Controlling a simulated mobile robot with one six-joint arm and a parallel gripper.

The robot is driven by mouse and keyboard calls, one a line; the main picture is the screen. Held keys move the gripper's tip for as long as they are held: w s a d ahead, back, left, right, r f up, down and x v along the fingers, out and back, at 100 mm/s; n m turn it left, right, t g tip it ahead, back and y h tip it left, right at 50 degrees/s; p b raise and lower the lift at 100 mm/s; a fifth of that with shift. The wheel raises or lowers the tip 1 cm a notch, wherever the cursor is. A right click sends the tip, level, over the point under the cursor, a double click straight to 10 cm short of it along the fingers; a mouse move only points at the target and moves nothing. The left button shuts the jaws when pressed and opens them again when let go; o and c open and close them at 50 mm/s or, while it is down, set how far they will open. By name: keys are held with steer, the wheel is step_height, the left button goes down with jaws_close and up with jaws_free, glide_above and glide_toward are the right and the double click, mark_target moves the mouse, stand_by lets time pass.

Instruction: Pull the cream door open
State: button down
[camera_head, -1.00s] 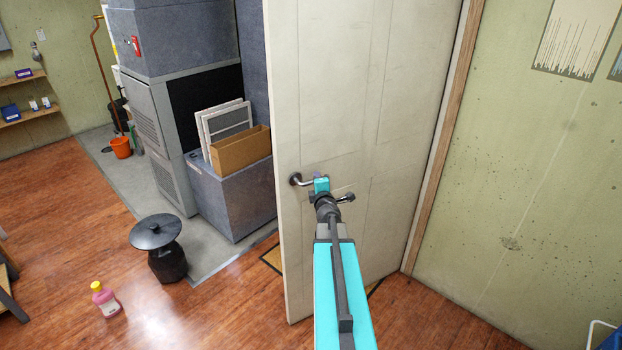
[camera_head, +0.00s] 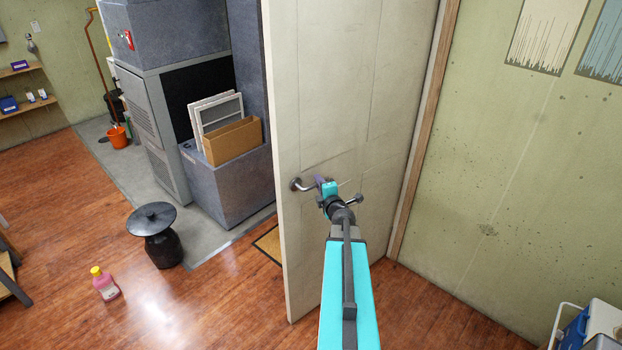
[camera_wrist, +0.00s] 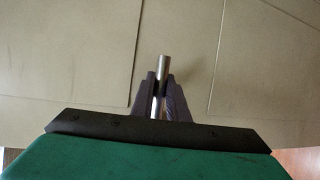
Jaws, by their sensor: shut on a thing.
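The cream door (camera_head: 345,110) stands ajar in the head view, its free edge on the left and its hinged side at the wooden frame on the right. Its metal lever handle (camera_head: 300,185) is on the left part of the door. My gripper (camera_head: 322,183) reaches the door at the handle. In the wrist view my gripper (camera_wrist: 161,98) has its two dark fingers shut on the silver handle bar (camera_wrist: 163,66). The door panel (camera_wrist: 70,50) fills the background there. Part of the handle is hidden by the fingers.
A cardboard box (camera_head: 232,141) sits on a grey unit behind the door. A white and blue cooler (camera_head: 597,325) is at lower right. A doormat (camera_head: 268,243) lies by the door.

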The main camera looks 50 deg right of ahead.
steer(key=s+n+t+y+p, duration=0.1)
steer(key=s+y, duration=0.1)
steer(key=s, duration=1)
steer(key=shift+d+r+n+p, duration=0.2)
steer(key=shift+n+p, duration=0.15)
steer(key=shift+n, duration=0.05)
steer(key=shift+a+f, duration=0.1)
steer(key=c, duration=1.7)
jaws_free()
steer(key=shift+a, duration=0.15)
steer(key=shift+c, duration=0.2)
steer(key=shift+s+a, duration=0.1)
steer(key=shift+s, duration=0.05)
